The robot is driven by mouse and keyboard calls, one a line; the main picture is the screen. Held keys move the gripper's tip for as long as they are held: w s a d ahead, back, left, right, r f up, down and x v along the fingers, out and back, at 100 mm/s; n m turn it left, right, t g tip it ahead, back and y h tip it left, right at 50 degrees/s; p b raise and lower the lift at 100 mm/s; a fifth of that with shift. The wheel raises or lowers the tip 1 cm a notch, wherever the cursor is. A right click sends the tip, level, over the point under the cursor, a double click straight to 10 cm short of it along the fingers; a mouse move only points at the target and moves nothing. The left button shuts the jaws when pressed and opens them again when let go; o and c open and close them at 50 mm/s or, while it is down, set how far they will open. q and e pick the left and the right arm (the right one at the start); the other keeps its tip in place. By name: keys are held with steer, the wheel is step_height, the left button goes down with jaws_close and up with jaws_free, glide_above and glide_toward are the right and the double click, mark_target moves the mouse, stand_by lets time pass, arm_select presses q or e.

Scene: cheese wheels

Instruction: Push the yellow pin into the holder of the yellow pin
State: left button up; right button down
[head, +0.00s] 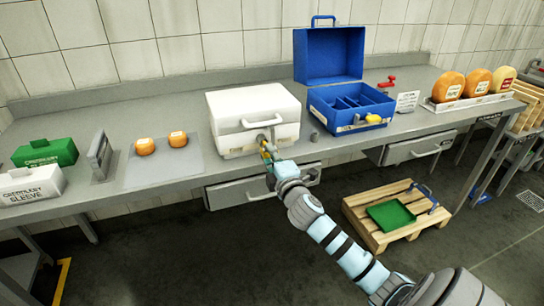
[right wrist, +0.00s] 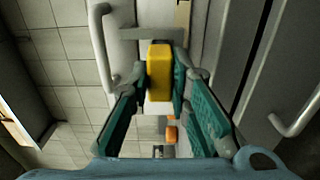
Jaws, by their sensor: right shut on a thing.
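My right gripper (head: 266,152) is at the front of the white case (head: 238,106), just below its handle. In the right wrist view its teal fingers (right wrist: 163,80) are shut on a yellow block-like piece, which looks like the yellow pin (right wrist: 159,70). The far end of the pin is close to a grey bracket (right wrist: 150,34) on the case front. I cannot tell whether they touch. The pin's holder is not clearly seen. Another yellow piece (head: 373,118) is on the front of the open blue case (head: 352,116). My left gripper is not in view.
Two small orange cheeses (head: 145,146) lie on a grey mat left of the white case. Green (head: 45,152) and white (head: 32,183) boxes stand further left. Large cheese wheels (head: 476,82) stand at right. A pallet (head: 400,215) with a green tray is on the floor.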

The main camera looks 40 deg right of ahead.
steer(key=shift+x, duration=1.05)
steer(key=c, duration=1.4)
jaws_free()
steer(key=shift+s, duration=0.1)
steer(key=v, duration=1.2)
